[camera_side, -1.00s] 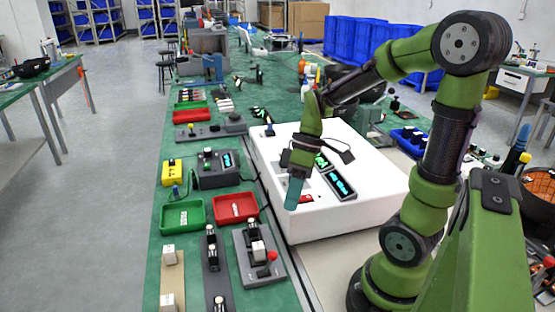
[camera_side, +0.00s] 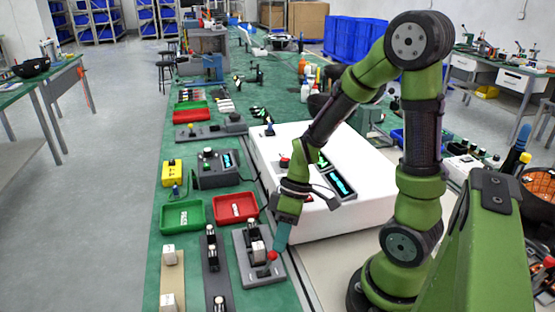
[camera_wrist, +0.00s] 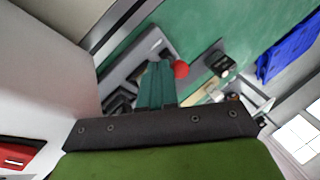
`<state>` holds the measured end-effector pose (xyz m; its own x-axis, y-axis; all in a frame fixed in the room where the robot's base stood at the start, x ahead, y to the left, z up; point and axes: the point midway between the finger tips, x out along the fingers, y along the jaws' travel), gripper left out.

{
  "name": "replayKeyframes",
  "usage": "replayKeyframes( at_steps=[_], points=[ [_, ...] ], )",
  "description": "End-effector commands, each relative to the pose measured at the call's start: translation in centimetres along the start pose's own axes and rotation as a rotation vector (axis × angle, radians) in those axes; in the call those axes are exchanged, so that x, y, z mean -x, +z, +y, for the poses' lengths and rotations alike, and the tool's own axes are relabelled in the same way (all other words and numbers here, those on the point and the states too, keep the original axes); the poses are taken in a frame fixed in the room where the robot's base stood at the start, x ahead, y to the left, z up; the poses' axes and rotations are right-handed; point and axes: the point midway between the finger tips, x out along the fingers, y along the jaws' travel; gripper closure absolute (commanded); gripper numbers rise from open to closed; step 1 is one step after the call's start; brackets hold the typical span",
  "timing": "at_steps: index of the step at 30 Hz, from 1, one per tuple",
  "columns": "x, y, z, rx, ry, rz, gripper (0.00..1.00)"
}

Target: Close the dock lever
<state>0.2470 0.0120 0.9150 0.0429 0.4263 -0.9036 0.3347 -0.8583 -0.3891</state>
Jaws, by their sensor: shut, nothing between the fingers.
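The dock (camera_side: 247,265) is a dark grey plate near the front of the green bench, with a block and a white-topped module (camera_side: 258,250) on it. Its lever has a red ball knob (camera_side: 272,255) at the right side. My gripper (camera_side: 281,246) is shut and empty, its teal fingers pointing down just beside the knob. In the wrist view the red knob (camera_wrist: 181,69) shows right beside the fingertips (camera_wrist: 158,66). I cannot tell whether they touch. The fingers hide part of the dock in the wrist view.
A white box (camera_side: 350,205) with displays stands right of the dock. A red bin (camera_side: 236,207) and a green bin (camera_side: 182,215) lie behind it. A dark rail (camera_side: 214,262) and a tan rail (camera_side: 172,280) with modules lie to the left.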

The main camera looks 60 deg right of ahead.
Motion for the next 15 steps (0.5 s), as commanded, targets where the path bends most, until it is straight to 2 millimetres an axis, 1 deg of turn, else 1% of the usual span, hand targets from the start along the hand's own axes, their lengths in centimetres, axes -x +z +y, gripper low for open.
replayKeyframes(
  at_steps=[8, 15],
  points=[
    [0.06, -0.15, -0.07, -0.004, 0.010, -0.017, 1.00],
    [0.13, -0.41, -0.24, -0.024, 0.044, -0.081, 1.00]
  ],
)
